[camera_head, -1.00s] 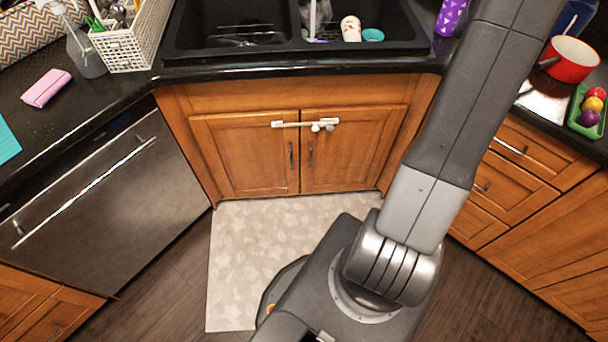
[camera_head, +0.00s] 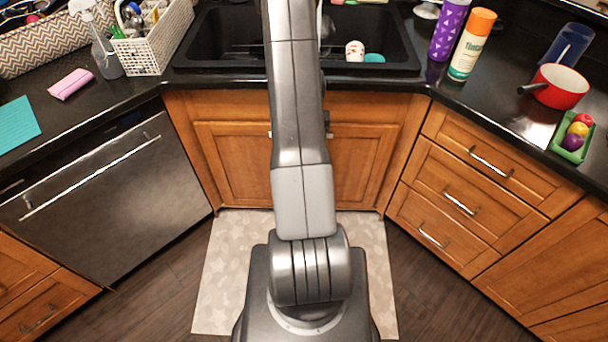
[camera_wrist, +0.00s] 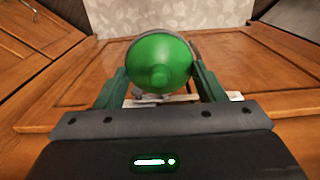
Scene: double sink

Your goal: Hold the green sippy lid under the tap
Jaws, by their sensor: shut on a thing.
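The green sippy lid (camera_wrist: 158,62) shows in the wrist view as a round green dome with a small raised middle. My gripper (camera_wrist: 160,76) is shut on it, with one finger at each side. In the head view my arm rises over the middle of the picture toward the double sink (camera_head: 216,40). My gripper and the lid are not visible there. The tap is hidden behind my arm or out of the picture, so I cannot tell how the lid stands relative to it.
A white cup (camera_head: 354,49) and a teal cup (camera_head: 374,58) are in the right basin. A purple bottle (camera_head: 447,32) and an orange-capped can (camera_head: 472,46) stand right of the sink. A white basket (camera_head: 150,52) and spray bottle (camera_head: 104,52) stand left. A red pot (camera_head: 562,88) is far right.

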